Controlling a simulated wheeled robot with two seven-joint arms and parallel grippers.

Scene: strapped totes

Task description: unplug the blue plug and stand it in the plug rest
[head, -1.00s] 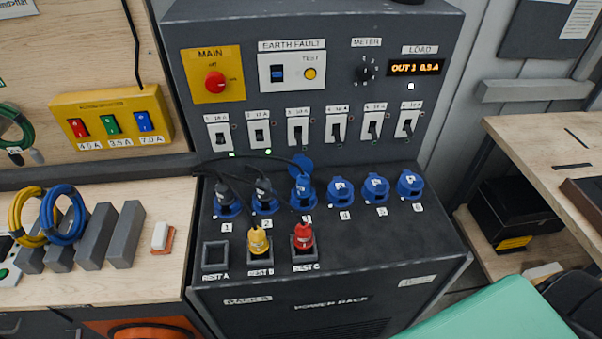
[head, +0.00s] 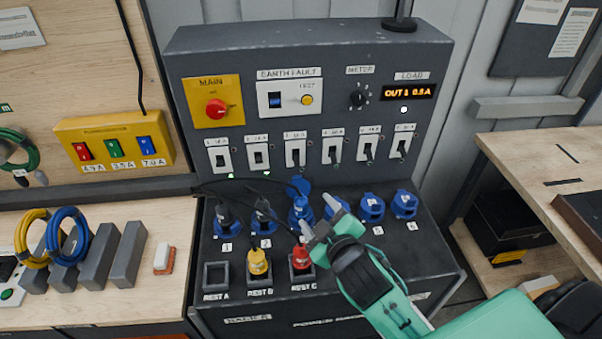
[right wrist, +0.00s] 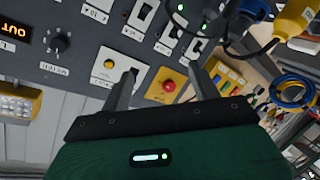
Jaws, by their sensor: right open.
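The blue plug (head: 300,210) stands in socket 3 on the power rack's sloping top, with a black cable at it. Dark plugs stand in socket 1 (head: 226,217) and socket 2 (head: 263,216). The plug rests stand in front: rest A (head: 216,275) is empty, rest B holds a yellow plug (head: 258,263), rest C a red plug (head: 301,257). My right gripper (head: 321,217) is open and empty, just right of the blue plug in the picture, partly covering socket 4. Its fingers also show in the right wrist view (right wrist: 162,71), with the panel beyond. My left gripper is out of view.
The switch panel (head: 300,125) rises behind the sockets. Blue sockets 5 (head: 371,207) and 6 (head: 404,204) are to the right. Black cables arch over sockets 1 to 3. A wooden bench with grey blocks (head: 96,258) lies left, another bench right.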

